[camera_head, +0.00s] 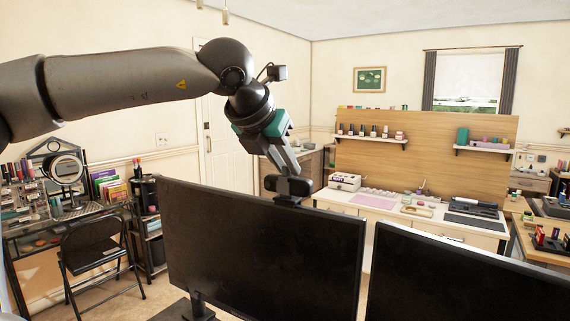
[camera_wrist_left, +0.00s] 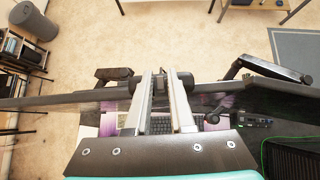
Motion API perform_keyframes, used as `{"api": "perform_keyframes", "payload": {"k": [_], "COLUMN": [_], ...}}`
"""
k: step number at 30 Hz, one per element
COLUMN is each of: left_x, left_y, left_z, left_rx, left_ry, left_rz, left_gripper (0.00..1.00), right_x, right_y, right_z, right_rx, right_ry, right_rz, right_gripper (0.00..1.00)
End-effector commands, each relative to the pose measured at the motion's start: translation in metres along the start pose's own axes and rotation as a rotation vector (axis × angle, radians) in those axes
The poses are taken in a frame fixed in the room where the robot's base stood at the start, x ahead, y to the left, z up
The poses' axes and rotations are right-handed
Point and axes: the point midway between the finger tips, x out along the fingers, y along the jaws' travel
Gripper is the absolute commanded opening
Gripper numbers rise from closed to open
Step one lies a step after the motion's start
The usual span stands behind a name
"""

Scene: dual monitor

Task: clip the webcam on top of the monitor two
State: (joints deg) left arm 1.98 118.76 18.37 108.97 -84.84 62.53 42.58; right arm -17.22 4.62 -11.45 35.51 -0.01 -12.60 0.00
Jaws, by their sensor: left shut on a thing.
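The webcam (camera_head: 291,187), a small black bar, is at the top edge of the left monitor (camera_head: 262,245), right of that edge's middle. My left gripper (camera_head: 287,172) comes down from above and is shut on the webcam. In the left wrist view, the gripper's fingers (camera_wrist_left: 160,98) point down at the thin top edge of the monitor, with the dark webcam (camera_wrist_left: 184,79) between and beside them. I cannot tell whether the webcam's clip touches the edge. The right monitor (camera_head: 465,277) has a bare top edge. Which one is monitor two is not marked. My right gripper is not in view.
A folding chair (camera_head: 93,255) and a vanity mirror (camera_head: 65,168) stand at the left. A white desk (camera_head: 340,196) with small items stands behind the monitors. The left wrist view shows a keyboard (camera_wrist_left: 160,125) below the gripper. The air above the right monitor is clear.

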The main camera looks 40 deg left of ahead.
Motion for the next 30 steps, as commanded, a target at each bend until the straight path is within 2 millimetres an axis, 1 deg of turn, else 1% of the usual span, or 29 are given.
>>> {"api": "perform_keyframes", "payload": {"k": [8,9,18,26,30], "left_x": [-0.0001,-0.0001,0.0002,0.0,-0.0083], "left_y": [0.0,0.0,0.0,0.0,-0.0002], "left_z": [0.0004,0.0003,-0.0001,-0.0008,-0.0001], "left_rx": [0.0,0.0,0.0,0.0,0.0], "left_ry": [-0.002,-0.002,-0.001,0.001,-0.002], "left_rz": [0.0,0.0,0.0,0.0,0.0], "left_gripper": [0.0,0.23,0.56,0.56,0.56], "right_x": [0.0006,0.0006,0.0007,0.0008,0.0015], "right_y": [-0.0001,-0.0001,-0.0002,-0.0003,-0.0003], "right_z": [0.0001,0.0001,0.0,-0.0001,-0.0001], "right_rx": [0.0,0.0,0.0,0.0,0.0], "right_ry": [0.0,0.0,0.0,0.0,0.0], "right_rz": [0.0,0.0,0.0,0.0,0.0], "right_gripper": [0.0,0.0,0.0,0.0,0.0]}}
